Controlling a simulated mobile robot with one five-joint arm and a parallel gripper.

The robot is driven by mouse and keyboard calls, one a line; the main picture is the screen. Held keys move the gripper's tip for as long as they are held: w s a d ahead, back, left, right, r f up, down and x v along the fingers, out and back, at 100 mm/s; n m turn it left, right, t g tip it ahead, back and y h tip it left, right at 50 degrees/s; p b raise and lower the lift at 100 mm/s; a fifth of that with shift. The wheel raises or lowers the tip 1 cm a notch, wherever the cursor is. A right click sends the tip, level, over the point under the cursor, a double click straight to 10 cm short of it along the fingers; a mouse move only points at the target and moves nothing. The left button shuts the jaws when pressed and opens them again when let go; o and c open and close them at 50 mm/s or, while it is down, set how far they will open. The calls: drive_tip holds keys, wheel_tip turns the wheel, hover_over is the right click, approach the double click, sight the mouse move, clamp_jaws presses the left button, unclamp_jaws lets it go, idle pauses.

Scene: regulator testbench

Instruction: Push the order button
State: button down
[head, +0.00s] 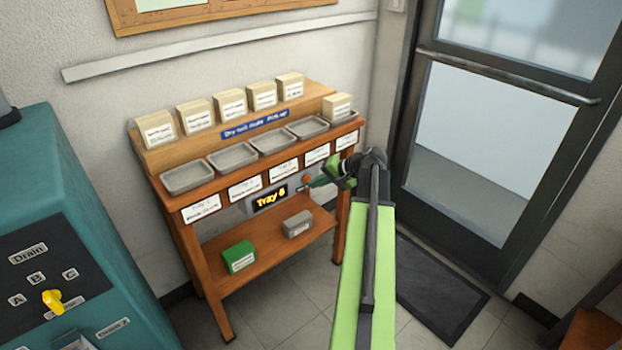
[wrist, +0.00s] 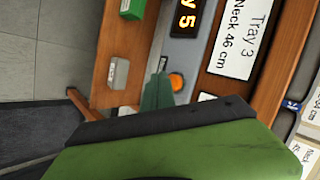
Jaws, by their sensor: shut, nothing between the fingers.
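The order button appears to be the round orange button (wrist: 176,82) on a grey panel in the wrist view, below a lit display (wrist: 187,18) ending in "5". In the head view the display (head: 270,198) glows yellow on the front of the wooden bench (head: 205,275), and the orange button (head: 306,180) shows small to its right. My gripper (head: 325,178) is shut and empty at the bench's right front. In the wrist view its green fingertips (wrist: 157,93) are just left of the button. I cannot tell whether they touch it.
Several grey trays (head: 188,179) and cream boxes stand on the bench top. A green box (head: 239,257) and a grey box (head: 297,224) sit on the lower shelf. A teal machine (head: 60,210) is at left; a glass door (head: 490,150) and dark mat (head: 435,290) are at right.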

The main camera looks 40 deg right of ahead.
drive_tip(key=shift+w, duration=0.35)
drive_tip(key=shift+w, duration=0.45)
idle(0.5)
drive_tip(key=shift+s, duration=0.9)
drive_tip(key=shift+s, duration=0.1)
drive_tip(key=s, duration=0.4)
drive_tip(key=shift+s+a, duration=0.2)
drive_tip(key=shift+s, duration=0.2)
